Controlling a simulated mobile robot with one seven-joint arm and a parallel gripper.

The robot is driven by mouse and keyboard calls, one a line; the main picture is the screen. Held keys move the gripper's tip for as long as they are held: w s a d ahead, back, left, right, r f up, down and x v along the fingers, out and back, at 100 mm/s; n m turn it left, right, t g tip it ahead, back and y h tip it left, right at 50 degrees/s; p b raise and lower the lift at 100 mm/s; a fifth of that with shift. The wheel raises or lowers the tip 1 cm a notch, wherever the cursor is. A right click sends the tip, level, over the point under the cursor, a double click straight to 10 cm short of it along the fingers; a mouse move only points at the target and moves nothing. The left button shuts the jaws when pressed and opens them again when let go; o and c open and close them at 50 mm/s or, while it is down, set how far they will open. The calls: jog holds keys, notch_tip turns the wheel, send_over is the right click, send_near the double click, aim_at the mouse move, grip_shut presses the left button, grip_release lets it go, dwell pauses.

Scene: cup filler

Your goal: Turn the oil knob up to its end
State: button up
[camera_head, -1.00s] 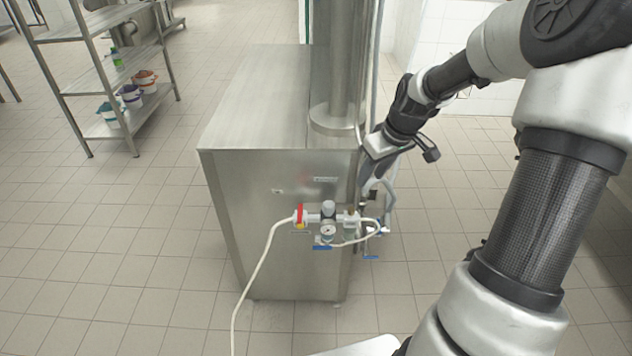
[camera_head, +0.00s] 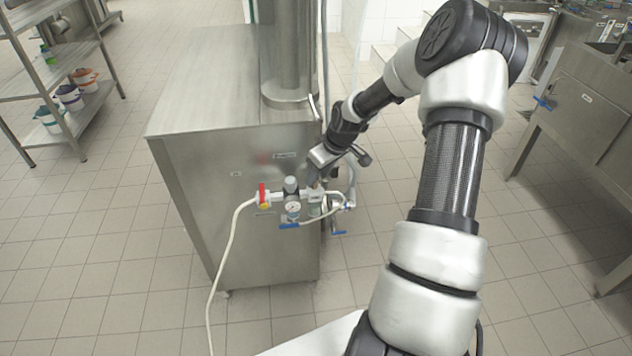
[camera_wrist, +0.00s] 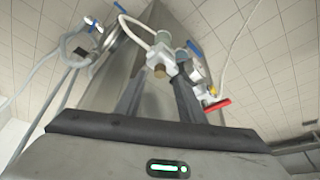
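The oil knob is the small brass-coloured cap (camera_wrist: 159,71) on the air unit in the wrist view, seen just ahead of and between my two fingertips. My gripper (camera_wrist: 158,82) is open, with a finger on each side of the knob's line; I cannot tell whether either finger touches it. In the head view my gripper (camera_head: 316,181) points down at the right end of the air unit and hides the knob. The clear oil bowl (camera_head: 315,209) hangs below it.
The unit is fixed on a steel cabinet (camera_head: 250,225). Left of the gripper are a grey regulator knob (camera_head: 290,184), a pressure gauge (camera_head: 293,209) and a red valve handle (camera_head: 262,193). White hoses and blue-handled valves (camera_head: 338,232) lie close at right.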

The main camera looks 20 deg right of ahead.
jog(key=shift+x, duration=1.4)
jog(key=shift+c, duration=0.4)
grip_shut()
jog(key=shift+b, duration=0.3)
